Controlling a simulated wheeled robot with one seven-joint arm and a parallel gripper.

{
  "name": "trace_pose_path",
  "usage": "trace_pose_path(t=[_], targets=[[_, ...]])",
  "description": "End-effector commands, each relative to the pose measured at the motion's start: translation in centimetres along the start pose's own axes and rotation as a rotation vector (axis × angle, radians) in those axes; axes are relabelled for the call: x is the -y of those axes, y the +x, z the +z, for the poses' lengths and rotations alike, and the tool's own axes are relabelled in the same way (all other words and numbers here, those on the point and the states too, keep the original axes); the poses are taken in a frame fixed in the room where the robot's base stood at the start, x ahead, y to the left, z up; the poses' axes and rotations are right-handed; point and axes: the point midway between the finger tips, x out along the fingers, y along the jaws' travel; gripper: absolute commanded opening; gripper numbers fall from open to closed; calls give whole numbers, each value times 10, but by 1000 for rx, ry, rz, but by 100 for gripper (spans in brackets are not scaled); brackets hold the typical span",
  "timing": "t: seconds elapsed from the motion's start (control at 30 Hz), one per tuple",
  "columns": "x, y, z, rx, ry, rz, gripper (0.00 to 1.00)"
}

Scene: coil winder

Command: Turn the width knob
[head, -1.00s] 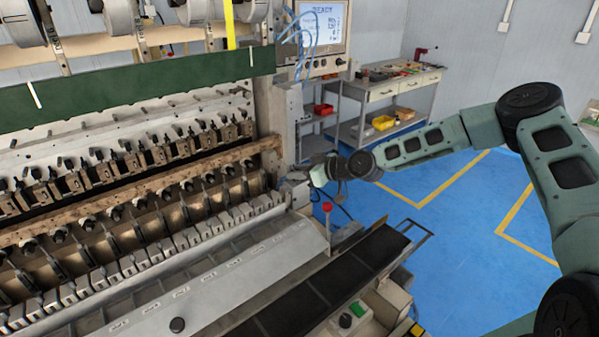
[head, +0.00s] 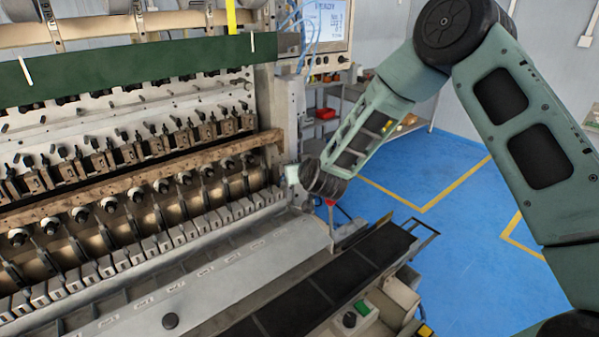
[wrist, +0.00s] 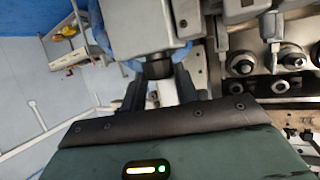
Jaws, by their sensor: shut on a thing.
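The width knob (wrist: 156,67) shows in the wrist view as a short dark cylinder on a grey block of the coil winder. My gripper (wrist: 159,84) has its two dark fingers around it, one on each side, and is shut on it. In the head view my arm reaches to the right end of the winder (head: 170,200). There my wrist covers the knob, and the fingers are hidden.
A black conveyor (head: 340,263) with a metal end frame runs along the winder's front right. A red ball-topped lever (head: 331,202) stands close below my wrist. A screen (head: 325,22) hangs above. Blue floor (head: 470,235) to the right is open.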

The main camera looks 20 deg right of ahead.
Motion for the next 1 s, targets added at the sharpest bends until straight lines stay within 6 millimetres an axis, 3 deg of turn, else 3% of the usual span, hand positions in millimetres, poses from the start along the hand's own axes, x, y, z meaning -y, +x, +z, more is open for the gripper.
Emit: trace_pose_path(t=[0.77,0.8,0.87,1.0], targets=[[0,0,-1,0,43,104,8],[0,0,-1,0,43,104,36],[0,0,-1,0,43,104,52],[1,0,0,1,43,103,52]])
